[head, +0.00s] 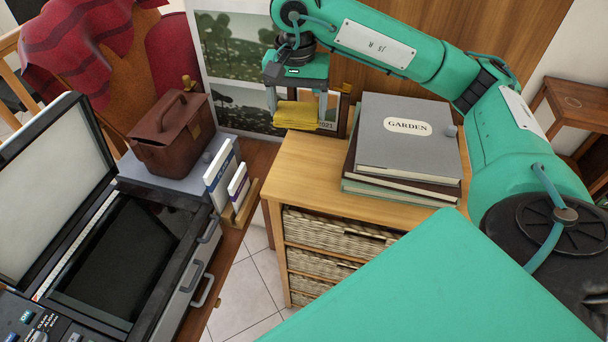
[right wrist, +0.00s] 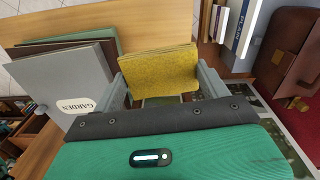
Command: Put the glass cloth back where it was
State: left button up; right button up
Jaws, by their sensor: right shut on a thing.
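The glass cloth is a folded yellow cloth (head: 297,116) at the back left corner of the wooden cabinet top (head: 310,160). My right gripper (head: 300,101) reaches down from above and is shut on it. In the right wrist view the cloth (right wrist: 158,70) sits between the two grey fingers, with the wooden top behind it. I cannot tell whether the cloth touches the top or hangs just above it. My left gripper is not in view.
A stack of albums, the grey one marked GARDEN (head: 408,140), lies on the cabinet right of the cloth. A landscape calendar (head: 235,70) stands behind. At left are a brown bag (head: 172,133), upright booklets (head: 222,175) and an open scanner (head: 120,250). The cabinet's front left top is clear.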

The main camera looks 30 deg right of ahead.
aim_at(304, 108)
jog(key=shift+s+d+r+m, duration=0.15)
jog(key=shift+d+r+m, duration=0.15)
jog(key=shift+r, duration=0.3)
jog(key=shift+s+d+r+m, duration=0.15)
jog(key=shift+r+m, duration=0.15)
jog(key=shift+r, duration=0.3)
notch_tip(304, 108, down, 6)
jog(key=shift+w+d+f, duration=0.15)
jog(key=shift+f, duration=0.05)
notch_tip(304, 108, down, 9)
jog(key=p, duration=0.2)
jog(key=shift+r+p, duration=0.15)
jog(key=shift+p, duration=0.15)
jog(key=shift+f, duration=0.55)
notch_tip(304, 108, down, 4)
jog(key=shift+r+p, duration=0.2)
jog(key=shift+p, duration=0.35)
jog(key=shift+f+b, duration=0.2)
jog(key=shift+b, duration=0.1)
jog(key=o, duration=1)
jog(key=shift+r, duration=0.1)
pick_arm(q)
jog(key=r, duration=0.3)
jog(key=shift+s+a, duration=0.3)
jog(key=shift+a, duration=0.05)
pick_arm(e)
jog(key=shift+o, duration=0.2)
